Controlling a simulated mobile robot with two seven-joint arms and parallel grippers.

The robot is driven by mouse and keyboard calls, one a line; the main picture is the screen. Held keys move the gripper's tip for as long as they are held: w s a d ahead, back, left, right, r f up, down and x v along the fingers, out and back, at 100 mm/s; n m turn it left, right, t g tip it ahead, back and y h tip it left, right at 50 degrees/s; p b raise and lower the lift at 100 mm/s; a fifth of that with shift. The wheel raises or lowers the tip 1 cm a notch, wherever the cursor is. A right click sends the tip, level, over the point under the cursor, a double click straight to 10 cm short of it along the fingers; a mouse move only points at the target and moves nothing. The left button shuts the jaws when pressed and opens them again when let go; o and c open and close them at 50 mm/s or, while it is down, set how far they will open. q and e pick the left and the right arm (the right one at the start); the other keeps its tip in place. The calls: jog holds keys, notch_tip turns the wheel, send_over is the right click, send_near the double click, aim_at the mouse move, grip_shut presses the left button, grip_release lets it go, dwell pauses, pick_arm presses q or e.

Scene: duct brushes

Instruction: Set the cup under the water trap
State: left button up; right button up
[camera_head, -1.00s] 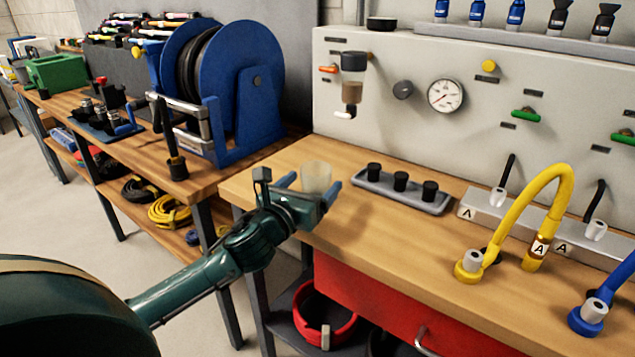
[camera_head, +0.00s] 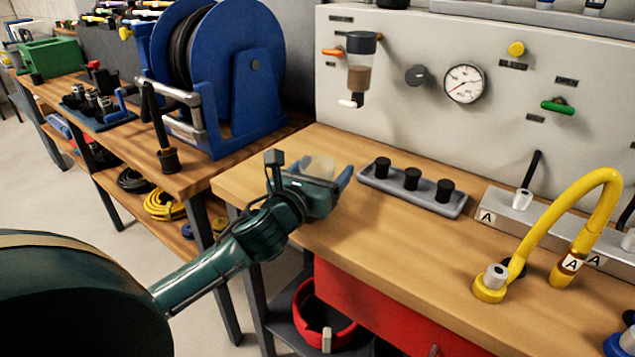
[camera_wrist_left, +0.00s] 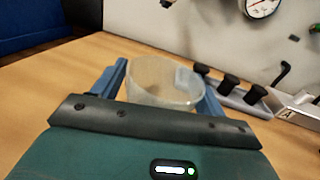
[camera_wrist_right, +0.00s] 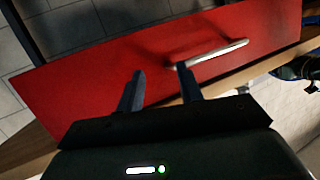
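The translucent cup (camera_head: 319,166) stands on the workbench near its left end. My left gripper (camera_head: 322,175) is around it with a finger on each side; the palm hides its lower part. In the left wrist view the cup (camera_wrist_left: 160,84) sits between the spread blue fingers, close to the palm, and I see no clear grip. The water trap (camera_head: 359,75) hangs on the grey panel behind, a clear bowl with a dark top, brownish contents and a white outlet below. My right gripper (camera_wrist_right: 160,82) is open and empty, facing the red drawer.
A grey tray with black knobs (camera_head: 412,184) lies right of the cup. A yellow hose (camera_head: 575,190) arches farther right. The blue reel (camera_head: 240,80) stands left on another bench. The bench below the trap looks clear. A drawer handle (camera_wrist_right: 212,54) is ahead of my right fingers.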

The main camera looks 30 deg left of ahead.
pick_arm(q)
jog(key=c, duration=0.9)
